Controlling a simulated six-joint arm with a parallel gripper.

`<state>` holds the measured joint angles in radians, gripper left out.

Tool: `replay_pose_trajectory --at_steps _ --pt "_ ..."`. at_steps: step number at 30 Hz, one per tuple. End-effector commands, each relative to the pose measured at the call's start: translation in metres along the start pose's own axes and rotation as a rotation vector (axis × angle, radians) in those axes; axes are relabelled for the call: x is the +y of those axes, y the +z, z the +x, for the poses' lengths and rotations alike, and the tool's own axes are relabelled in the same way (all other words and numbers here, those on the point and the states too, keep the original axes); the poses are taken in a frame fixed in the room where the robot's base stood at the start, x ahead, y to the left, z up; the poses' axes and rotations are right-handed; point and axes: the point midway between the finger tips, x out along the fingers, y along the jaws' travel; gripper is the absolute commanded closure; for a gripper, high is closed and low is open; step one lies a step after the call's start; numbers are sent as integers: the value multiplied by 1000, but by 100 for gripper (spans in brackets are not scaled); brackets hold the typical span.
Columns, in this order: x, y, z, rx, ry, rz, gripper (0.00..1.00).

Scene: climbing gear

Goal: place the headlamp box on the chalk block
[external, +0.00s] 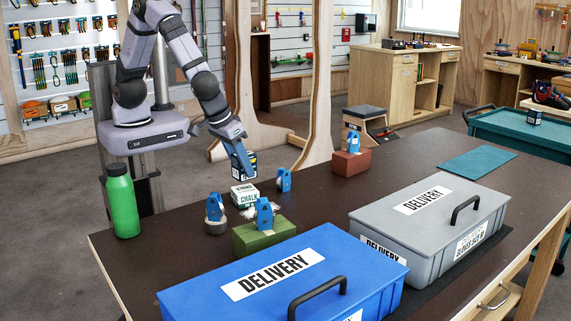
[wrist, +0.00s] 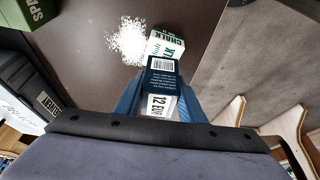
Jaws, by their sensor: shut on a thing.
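My gripper (external: 242,168) is shut on the headlamp box (external: 250,157), a small dark blue box with white label areas. It also shows between my fingers in the wrist view (wrist: 162,82). The chalk block (external: 244,196), white and green with "CHALK" on it, lies on the dark table. In the external view the headlamp box is just above the chalk block, with little or no gap; I cannot tell if they touch. In the wrist view the chalk block (wrist: 166,44) shows just beyond the box and is partly hidden by it.
White powder (wrist: 128,40) lies beside the chalk block. A green bottle (external: 122,200), blue case (external: 270,275) and grey case (external: 425,225) stand around. A teal mat (external: 478,163) lies at right.

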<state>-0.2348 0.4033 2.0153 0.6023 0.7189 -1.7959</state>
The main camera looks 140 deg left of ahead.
Motion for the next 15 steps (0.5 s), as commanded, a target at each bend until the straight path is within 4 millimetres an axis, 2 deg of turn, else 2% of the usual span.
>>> replay_pose_trajectory --at_steps 7,15 --pt "-1 11 26 -1 -5 3 89" --pt "-1 13 31 -1 -1 1 89"
